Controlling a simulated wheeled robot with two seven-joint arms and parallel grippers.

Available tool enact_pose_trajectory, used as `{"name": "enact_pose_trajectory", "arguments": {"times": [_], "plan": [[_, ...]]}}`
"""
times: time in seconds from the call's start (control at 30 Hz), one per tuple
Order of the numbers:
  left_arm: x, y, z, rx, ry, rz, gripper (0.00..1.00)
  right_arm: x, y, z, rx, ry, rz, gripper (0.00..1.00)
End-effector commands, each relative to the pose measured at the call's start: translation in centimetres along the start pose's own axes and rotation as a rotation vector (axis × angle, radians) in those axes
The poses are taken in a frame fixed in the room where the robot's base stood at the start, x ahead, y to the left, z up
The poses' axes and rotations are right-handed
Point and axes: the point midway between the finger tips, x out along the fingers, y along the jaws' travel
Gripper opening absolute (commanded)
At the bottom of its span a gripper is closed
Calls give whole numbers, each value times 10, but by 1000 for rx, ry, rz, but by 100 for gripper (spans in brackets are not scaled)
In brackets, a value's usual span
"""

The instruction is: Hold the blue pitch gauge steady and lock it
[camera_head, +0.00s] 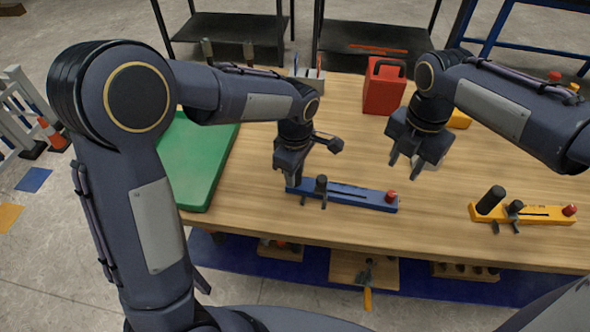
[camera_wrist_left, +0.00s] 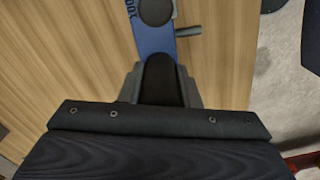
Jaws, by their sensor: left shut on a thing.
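The blue pitch gauge (camera_head: 355,195) lies flat near the table's front edge. It has a black knob with a small lever near its left end and a red button at its right end. My left gripper (camera_head: 293,183) is shut on the gauge's left end. In the left wrist view the fingers close around a dark upright grip, and the blue bar (camera_wrist_left: 155,40) with its black knob shows just beyond. The grip is mostly hidden in the head view. My right gripper (camera_head: 405,162) is open and empty, above the table behind the gauge's right end.
A yellow gauge (camera_head: 540,214) of the same kind lies on the wooden table (camera_head: 250,215) to the right. A green board (camera_head: 195,165) is at the left. A red box (camera_head: 384,88) stands at the back. The tabletop between the two gauges is clear.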

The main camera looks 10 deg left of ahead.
Motion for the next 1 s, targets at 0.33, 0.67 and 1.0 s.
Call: {"name": "enact_pose_trajectory", "arguments": {"times": [0.33,0.67,1.0], "plan": [[0,0,0,0,0,1,0,0,0,0,0,0,0,43],[-1,0,0,0,0,1,0,-1,1,7,386,42,-14,43],[-1,0,0,-1,0,2,0,-3,1,21,1315,129,-110,43]]}}
